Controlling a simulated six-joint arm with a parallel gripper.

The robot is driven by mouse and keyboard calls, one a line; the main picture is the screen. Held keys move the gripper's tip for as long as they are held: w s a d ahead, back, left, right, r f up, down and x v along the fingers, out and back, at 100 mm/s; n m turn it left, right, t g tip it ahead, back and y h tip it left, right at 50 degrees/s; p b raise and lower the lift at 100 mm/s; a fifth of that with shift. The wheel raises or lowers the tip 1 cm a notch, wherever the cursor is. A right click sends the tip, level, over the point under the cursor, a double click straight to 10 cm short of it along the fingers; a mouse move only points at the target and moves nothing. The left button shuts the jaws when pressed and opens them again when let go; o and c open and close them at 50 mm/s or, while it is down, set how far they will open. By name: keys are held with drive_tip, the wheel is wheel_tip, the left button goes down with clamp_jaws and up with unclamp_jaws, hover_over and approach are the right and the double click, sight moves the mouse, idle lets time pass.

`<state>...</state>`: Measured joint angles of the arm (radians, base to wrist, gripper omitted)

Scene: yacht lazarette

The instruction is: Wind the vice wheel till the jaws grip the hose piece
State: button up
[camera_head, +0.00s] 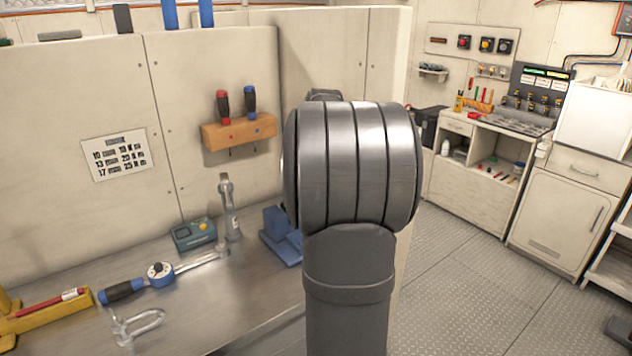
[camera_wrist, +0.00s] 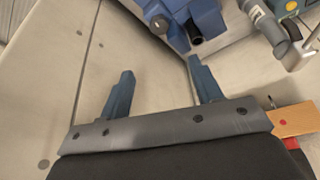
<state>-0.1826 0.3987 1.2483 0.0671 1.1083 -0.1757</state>
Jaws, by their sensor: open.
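A blue vice (camera_head: 279,238) stands on the metal bench, mostly hidden behind my arm in the head view. In the wrist view the blue vice (camera_wrist: 207,20) is at the top edge, cut off by the frame. A dark round-ended tube (camera_wrist: 195,40) and a brass-coloured round part (camera_wrist: 160,23) show at it; I cannot tell whether the tube is the hose piece. The wheel cannot be made out clearly. My gripper (camera_wrist: 160,68) is open and empty, its two blue-grey fingers apart and pointing toward the vice without visible contact. The head view hides my gripper behind the arm.
The bench (camera_head: 235,305) carries a torque wrench (camera_head: 160,275), a shackle (camera_head: 138,325), a teal box (camera_head: 194,234) and a grey upright fitting (camera_head: 230,210). A wooden screwdriver rack (camera_head: 238,132) hangs on the panel behind. Open floor (camera_head: 450,270) lies to the right.

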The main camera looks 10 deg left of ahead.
idle(0.3)
drive_tip(key=w+a+r+n+g+h, duration=0.15)
drive_tip(key=w+n+g, duration=0.25)
drive_tip(key=w+n, duration=0.55)
drive_tip(key=s+f, duration=0.1)
drive_tip(key=f, duration=0.5)
drive_tip(key=s+f+n, duration=0.1)
drive_tip(key=f, duration=0.5)
drive_tip(key=s+f+n, duration=0.1)
drive_tip(key=f, duration=0.4)
drive_tip(key=shift+a+f, duration=0.3)
drive_tip(key=shift+f, duration=0.1)
drive_tip(key=c, duration=1)
